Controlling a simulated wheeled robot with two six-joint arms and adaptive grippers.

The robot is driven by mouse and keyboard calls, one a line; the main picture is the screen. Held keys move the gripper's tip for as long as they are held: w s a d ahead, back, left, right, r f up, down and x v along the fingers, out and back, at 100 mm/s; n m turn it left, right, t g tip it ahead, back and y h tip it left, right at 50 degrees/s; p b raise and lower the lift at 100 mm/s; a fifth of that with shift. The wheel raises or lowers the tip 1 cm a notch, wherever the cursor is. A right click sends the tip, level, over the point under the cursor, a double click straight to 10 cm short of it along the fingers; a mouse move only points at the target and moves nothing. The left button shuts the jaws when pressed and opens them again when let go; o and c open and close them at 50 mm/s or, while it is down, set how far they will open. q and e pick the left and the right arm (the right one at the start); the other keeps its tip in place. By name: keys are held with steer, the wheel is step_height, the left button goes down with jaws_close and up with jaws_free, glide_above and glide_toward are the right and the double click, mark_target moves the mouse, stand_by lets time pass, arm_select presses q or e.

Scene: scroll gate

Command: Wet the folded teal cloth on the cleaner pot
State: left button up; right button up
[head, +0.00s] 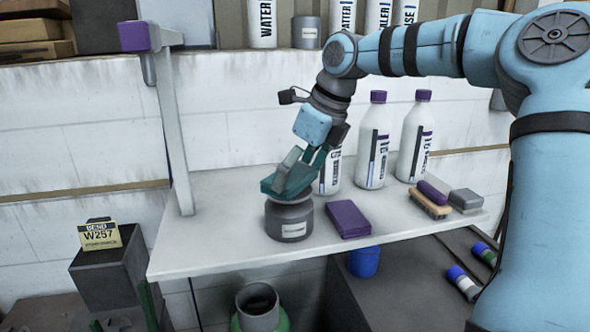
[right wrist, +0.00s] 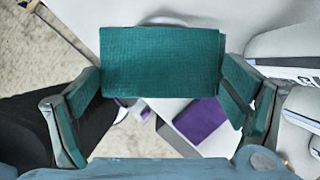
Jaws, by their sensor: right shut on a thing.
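The folded teal cloth (head: 270,186) is between the fingers of my right gripper (head: 297,175), just over the top of the grey cleaner pot (head: 289,222). In the right wrist view the cloth (right wrist: 162,62) spans the space between the two fingers of the gripper (right wrist: 162,95). The pot stands upright on the white shelf and has a pale label. From the head view I cannot tell whether the cloth touches the pot's top. The cloth hides most of the pot in the right wrist view. My left gripper is not in view.
A folded purple cloth (head: 348,219) lies right of the pot. White bottles (head: 374,140) stand behind it. A brush (head: 430,205) and a grey block (head: 466,201) sit at the right of the white shelf (head: 210,245). A post (head: 172,130) rises at the shelf's left.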

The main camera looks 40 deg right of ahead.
steer(key=shift+w+r, duration=0.1)
steer(key=shift+w, duration=0.35)
steer(key=shift+d, duration=0.1)
steer(key=shift+s, duration=0.2)
steer(key=shift+w+f, duration=0.15)
steer(key=shift+f, duration=0.25)
steer(key=shift+f+b, duration=0.75)
steer(key=shift+f, duration=0.1)
stand_by(0.4)
steer(key=shift+r, duration=0.15)
stand_by(0.6)
step_height(320, 180, up, 7)
steer(key=p, duration=0.7)
steer(key=shift+r, duration=0.1)
